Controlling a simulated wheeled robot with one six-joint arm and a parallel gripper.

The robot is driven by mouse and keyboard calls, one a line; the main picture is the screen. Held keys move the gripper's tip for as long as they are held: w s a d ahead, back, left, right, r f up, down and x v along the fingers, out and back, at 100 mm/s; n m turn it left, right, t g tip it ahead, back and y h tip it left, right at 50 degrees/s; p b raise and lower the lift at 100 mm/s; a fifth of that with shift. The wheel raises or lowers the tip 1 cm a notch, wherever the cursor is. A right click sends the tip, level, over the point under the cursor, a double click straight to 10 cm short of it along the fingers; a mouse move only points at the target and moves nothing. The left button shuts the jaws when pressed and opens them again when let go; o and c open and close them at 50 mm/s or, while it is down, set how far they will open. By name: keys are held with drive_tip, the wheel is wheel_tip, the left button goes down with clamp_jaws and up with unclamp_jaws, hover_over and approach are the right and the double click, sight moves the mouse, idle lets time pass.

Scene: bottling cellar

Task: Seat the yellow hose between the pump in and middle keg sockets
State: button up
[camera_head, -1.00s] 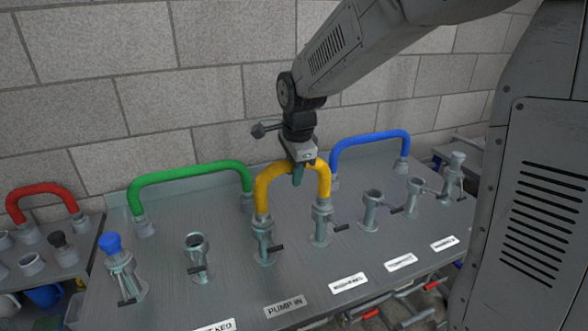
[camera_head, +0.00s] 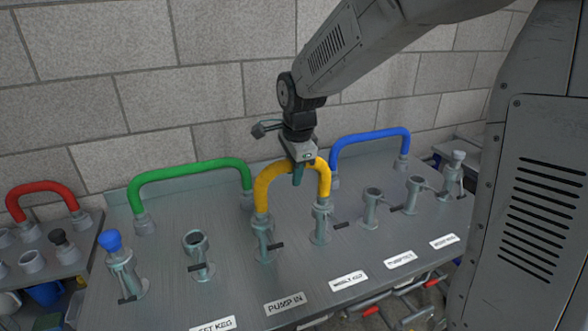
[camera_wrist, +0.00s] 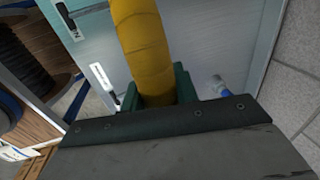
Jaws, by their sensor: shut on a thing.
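The yellow hose (camera_head: 265,185) is an upside-down U. Its left end is at the top of the pump in socket (camera_head: 264,240), behind the PUMP IN label (camera_head: 284,304). Its right end is at the top of the middle keg socket (camera_head: 321,222). I cannot tell how deep either end sits. My gripper (camera_head: 298,173) is shut on the top of the hose from above. In the wrist view the yellow hose (camera_wrist: 141,45) runs between the dark green jaws. The hose ends are hidden there.
A green hose (camera_head: 190,171) and a blue hose (camera_head: 370,140) stand behind on the bench (camera_head: 170,300). A red hose (camera_head: 42,188) stands at the far left. A blue-capped socket (camera_head: 118,262), an open socket (camera_head: 198,255) and several others flank the yellow hose. A block wall rises behind.

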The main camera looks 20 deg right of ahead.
idle(0.3)
drive_tip(key=o, duration=1)
drive_tip(key=shift+o, duration=0.2)
drive_tip(key=r, duration=0.3)
drive_tip(key=s+r, duration=0.1)
drive_tip(key=r, duration=0.2)
drive_tip(key=shift+s+r, duration=0.2)
drive_tip(key=shift+r, duration=0.2)
drive_tip(key=shift+s+r, duration=0.1)
drive_tip(key=shift+r, duration=0.25)
drive_tip(key=shift+s+r, duration=0.1)
drive_tip(key=shift+s, duration=0.05)
drive_tip(key=s+d+f+n+g, duration=0.1)
drive_tip(key=s+d+n, duration=0.2)
drive_tip(key=s+n, duration=1.5)
drive_tip(key=s, duration=1)
drive_tip(key=shift+s+f, duration=0.15)
drive_tip(key=shift+s, duration=0.2)
